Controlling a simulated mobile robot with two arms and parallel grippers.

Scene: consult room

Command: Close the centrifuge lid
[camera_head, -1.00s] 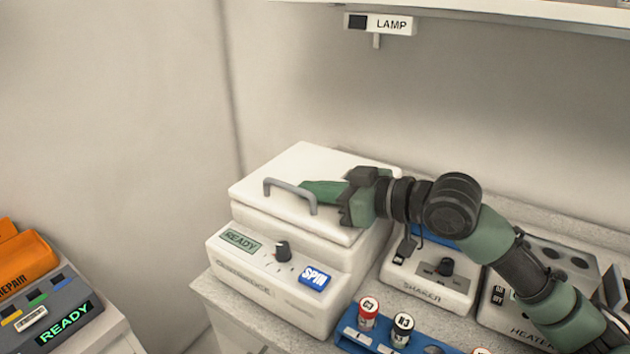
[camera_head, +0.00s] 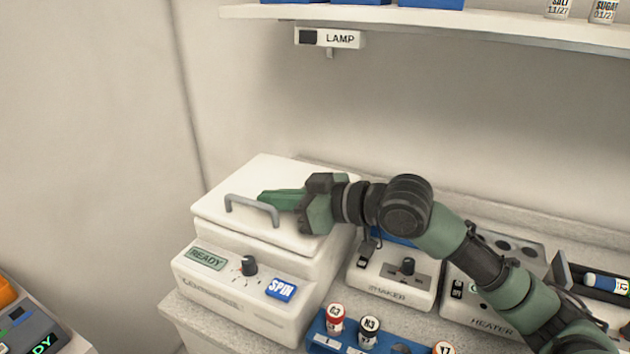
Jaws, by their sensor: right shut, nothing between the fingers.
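The white centrifuge (camera_head: 222,288) stands on the counter with a READY display, a knob and a blue SPIN button on its front. Its lid (camera_head: 275,172) lies flat over the body, and a grey handle (camera_head: 250,206) arches up from its front part. My right gripper (camera_head: 264,197) is shut and empty. Its green fingers reach left across the lid, with the tips just behind the handle. I cannot tell whether the fingers touch the lid. My left gripper is not in view.
A shaker (camera_head: 385,293) and a heater (camera_head: 478,318) stand right of the centrifuge, under my right arm. A blue tube rack (camera_head: 322,341) with capped vials is in front. A shelf (camera_head: 420,22) hangs above with a LAMP switch (camera_head: 330,38) below it.

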